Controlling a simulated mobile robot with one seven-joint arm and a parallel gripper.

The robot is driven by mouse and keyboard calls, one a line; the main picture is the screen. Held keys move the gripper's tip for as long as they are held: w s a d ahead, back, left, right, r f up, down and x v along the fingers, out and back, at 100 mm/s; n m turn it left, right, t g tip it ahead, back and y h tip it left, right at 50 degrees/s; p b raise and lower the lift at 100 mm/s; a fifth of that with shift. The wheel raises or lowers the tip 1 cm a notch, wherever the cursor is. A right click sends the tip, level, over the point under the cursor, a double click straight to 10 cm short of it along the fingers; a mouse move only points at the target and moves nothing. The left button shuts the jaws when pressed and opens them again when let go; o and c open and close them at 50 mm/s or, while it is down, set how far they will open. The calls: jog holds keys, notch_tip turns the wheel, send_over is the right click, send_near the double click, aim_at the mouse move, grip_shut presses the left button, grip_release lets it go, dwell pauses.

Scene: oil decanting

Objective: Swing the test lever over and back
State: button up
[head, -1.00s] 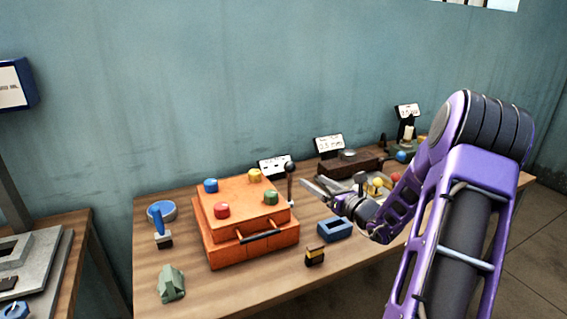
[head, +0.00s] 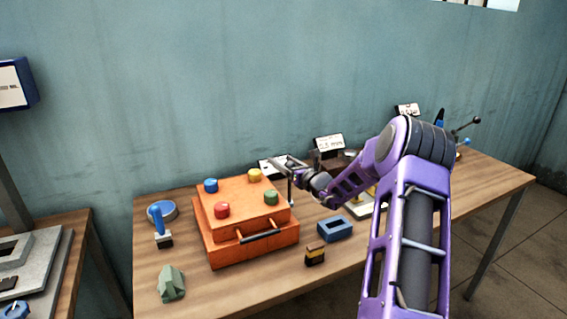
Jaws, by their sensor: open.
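A thin upright lever (head: 290,190) stands at the back right corner of the orange box (head: 225,248). Its dark knob is hidden or merged with my gripper in the picture. My gripper (head: 283,161) is open, with its fingers at the lever's top. I cannot tell whether the fingers are around the knob or touching it. Another device with thin rods and dark ball ends (head: 466,128) stands at the far right end of the table.
The orange box carries blue, red, yellow and green knobs. A blue block (head: 334,229), a black and yellow item (head: 315,256), a green piece (head: 171,283) and a blue-handled stamp (head: 159,228) stand around it. Labelled cards (head: 329,143) are behind. The right front tabletop is clear.

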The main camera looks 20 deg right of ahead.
grip_shut()
dwell(0.3)
dwell(1.1)
